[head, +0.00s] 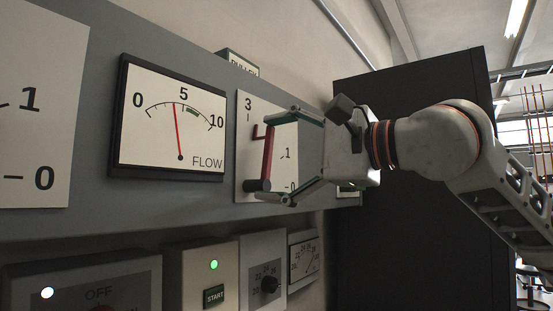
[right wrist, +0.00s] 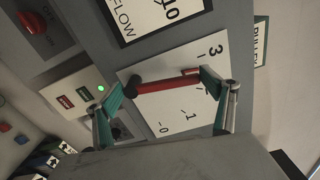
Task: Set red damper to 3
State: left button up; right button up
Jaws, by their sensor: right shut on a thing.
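The red damper lever (head: 267,153) stands nearly upright on a white scale plate (head: 285,150), with its dark pivot at the bottom. My left gripper is in neither view.
A FLOW gauge (head: 170,120) left of the plate has its needle slightly below 5. Another scale plate (head: 40,105) is at far left. A dark cabinet (head: 420,230) stands right.

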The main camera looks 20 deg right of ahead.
jog(key=shift+s+a+n, duration=0.25)
jog(key=shift+a+n, duration=0.05)
jog(key=shift+n, duration=0.7)
jog(key=o, duration=1.6)
jog(key=shift+a, duration=0.1)
jog(key=v, duration=1.2)
jog(key=shift+f, duration=0.1)
